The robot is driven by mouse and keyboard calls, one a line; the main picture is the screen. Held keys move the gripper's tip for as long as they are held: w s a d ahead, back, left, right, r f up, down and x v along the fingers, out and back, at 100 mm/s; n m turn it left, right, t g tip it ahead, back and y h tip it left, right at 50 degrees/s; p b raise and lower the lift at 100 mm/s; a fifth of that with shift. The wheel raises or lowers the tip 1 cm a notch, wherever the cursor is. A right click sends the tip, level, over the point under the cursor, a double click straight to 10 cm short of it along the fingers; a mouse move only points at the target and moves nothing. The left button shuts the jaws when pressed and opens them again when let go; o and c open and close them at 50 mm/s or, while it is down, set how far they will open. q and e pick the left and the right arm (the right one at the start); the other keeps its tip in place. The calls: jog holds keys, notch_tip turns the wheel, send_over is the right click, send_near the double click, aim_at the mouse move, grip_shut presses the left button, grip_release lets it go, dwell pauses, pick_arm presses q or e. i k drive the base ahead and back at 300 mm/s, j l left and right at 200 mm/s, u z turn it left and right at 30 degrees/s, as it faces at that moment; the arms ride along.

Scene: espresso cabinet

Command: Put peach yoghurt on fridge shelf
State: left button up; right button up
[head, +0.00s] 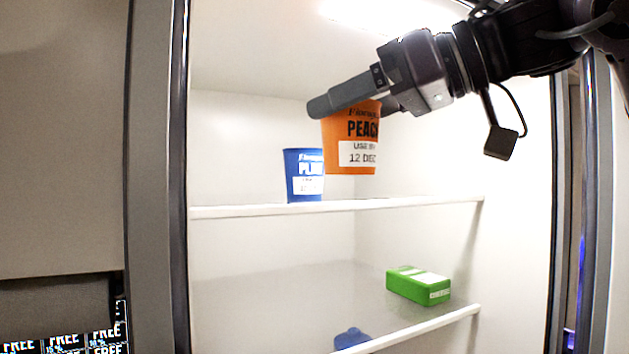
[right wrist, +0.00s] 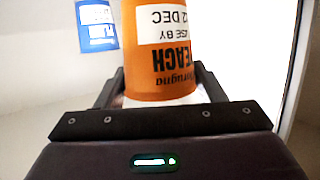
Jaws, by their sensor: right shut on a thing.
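The peach yoghurt (head: 350,138) is an orange pot with a white use-by label. My right gripper (head: 350,100) is shut on it near its top and holds it upright in the fridge opening, its base above the level of the upper shelf edge. In the right wrist view the peach yoghurt (right wrist: 160,50) sits between the two fingers. The upper fridge shelf (head: 420,203) is white. A blue plum yoghurt pot (head: 304,180) stands on it, left of the peach pot in the picture. My left gripper is in neither view.
A green box (head: 418,285) lies on the lower shelf (head: 430,325). A blue object (head: 350,338) shows partly below, near the bottom edge. The upper shelf is clear to the right of the plum pot. The fridge's left frame (head: 180,180) stands close by.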

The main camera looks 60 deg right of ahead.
aim_at(308, 309)
jog(key=i+j+z, duration=0.1)
jog(key=z, duration=0.3)
jog(key=j+z, duration=0.35)
jog(key=i+j, duration=0.05)
